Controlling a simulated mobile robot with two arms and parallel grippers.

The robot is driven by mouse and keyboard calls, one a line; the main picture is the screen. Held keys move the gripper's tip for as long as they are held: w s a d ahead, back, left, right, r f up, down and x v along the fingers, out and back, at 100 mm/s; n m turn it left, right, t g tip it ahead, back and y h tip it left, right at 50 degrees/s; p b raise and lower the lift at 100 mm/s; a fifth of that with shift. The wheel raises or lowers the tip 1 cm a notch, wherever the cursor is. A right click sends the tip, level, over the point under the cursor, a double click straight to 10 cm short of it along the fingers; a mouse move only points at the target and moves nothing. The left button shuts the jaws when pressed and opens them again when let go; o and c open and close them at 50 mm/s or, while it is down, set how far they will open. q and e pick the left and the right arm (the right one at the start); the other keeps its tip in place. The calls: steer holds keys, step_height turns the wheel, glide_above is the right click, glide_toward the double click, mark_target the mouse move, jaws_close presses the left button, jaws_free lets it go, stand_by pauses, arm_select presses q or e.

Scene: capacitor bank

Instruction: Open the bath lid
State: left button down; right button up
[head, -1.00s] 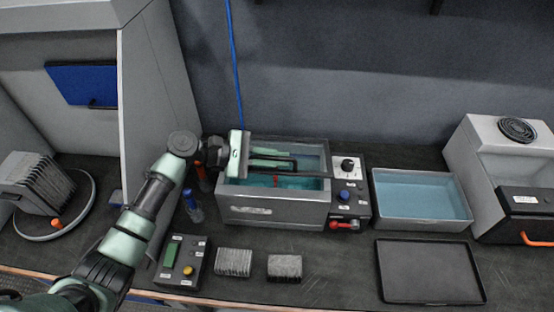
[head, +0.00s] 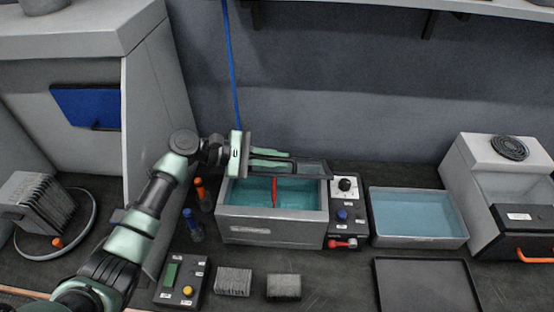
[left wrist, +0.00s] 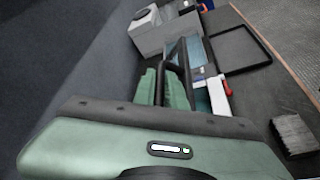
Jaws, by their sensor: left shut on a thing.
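The bath (head: 270,232) is a grey box holding teal liquid, with a red upright piece (head: 274,192) inside. Its grey lid (head: 312,169) is raised at the back edge, and the bath is uncovered in front of it. My left gripper (head: 272,158) reaches in from the left above the back of the bath, shut on the lid's dark handle. In the left wrist view the green fingers (left wrist: 166,88) lie beside the dark handle bar (left wrist: 179,72); my wrist hides much of the lid there. My right gripper is not in view.
A control panel with a knob (head: 345,184) and red lever adjoins the bath's right side. Further right are a tray of blue liquid (head: 418,242) and a black tray (head: 425,290). Bottles (head: 193,226) stand left of the bath.

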arm_select(q)
steer(key=c, duration=1.7)
jaws_free()
steer(key=shift+c, duration=0.2)
steer(key=shift+a, duration=0.1)
steer(key=shift+a, duration=0.3)
steer(key=b+v, duration=0.2)
steer(key=v, duration=0.4)
steer(key=shift+a, duration=0.2)
steer(key=shift+s+a+r, duration=0.15)
steer(key=shift+a+r, duration=0.05)
steer(key=shift+a, duration=0.05)
